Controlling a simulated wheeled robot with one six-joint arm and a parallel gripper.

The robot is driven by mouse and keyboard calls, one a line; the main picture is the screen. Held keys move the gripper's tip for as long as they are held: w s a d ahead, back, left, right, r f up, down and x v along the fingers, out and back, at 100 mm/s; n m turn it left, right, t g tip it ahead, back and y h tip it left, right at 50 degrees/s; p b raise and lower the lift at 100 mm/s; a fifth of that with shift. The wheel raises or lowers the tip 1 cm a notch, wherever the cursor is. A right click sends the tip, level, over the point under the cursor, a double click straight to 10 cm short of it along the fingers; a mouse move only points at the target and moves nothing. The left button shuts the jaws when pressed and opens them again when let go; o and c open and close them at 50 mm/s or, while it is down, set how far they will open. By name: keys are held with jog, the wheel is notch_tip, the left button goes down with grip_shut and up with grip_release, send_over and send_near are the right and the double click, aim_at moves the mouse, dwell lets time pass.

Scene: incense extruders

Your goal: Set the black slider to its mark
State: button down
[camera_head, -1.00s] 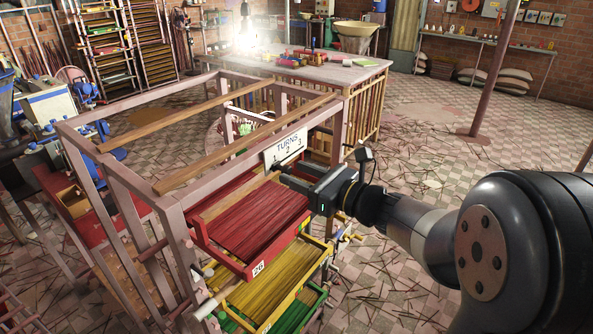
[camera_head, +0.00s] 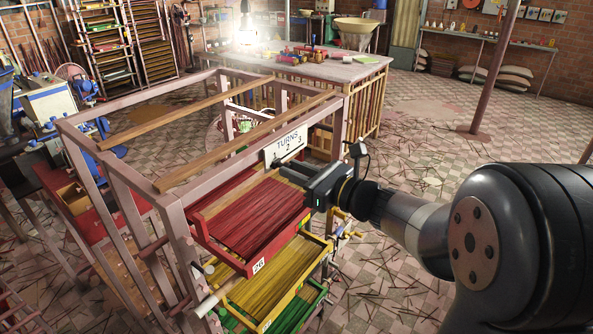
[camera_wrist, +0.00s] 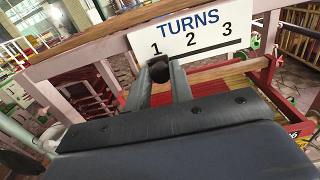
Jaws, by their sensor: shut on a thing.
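The black slider (camera_wrist: 159,70) shows in the wrist view as a dark rounded knob just below the numeral 1 of the white TURNS plate (camera_wrist: 217,28). The plate is marked 1, 2 and 3, and it also shows in the head view (camera_head: 287,141) on the pinkish frame. My gripper (camera_wrist: 160,78) is shut on the black slider, with one finger on each side of it. In the head view my gripper (camera_head: 283,166) reaches the lower edge of the plate from the right. The slider cannot be made out there. No separate mark for it is clear to me.
A red tray (camera_head: 196,233) of dark red sticks sits below the plate, with a yellow tray (camera_head: 318,262) and a green tray (camera_head: 322,292) under it. Wooden rails (camera_head: 244,142) cross the frame top. The floor (camera_head: 430,110) behind my arm is open, with scattered sticks.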

jog(key=w+d, duration=0.2)
jog(key=w, duration=0.1)
jog(key=shift+w+d, duration=0.3)
jog(key=shift+d, duration=0.1)
jog(key=c, duration=1.3)
grip_release()
jog(key=shift+o, duration=0.2)
jog(key=b+v, duration=0.1)
jog(key=v, duration=1)
jog(key=shift+b, duration=0.35)
jog(key=shift+a, duration=0.2)
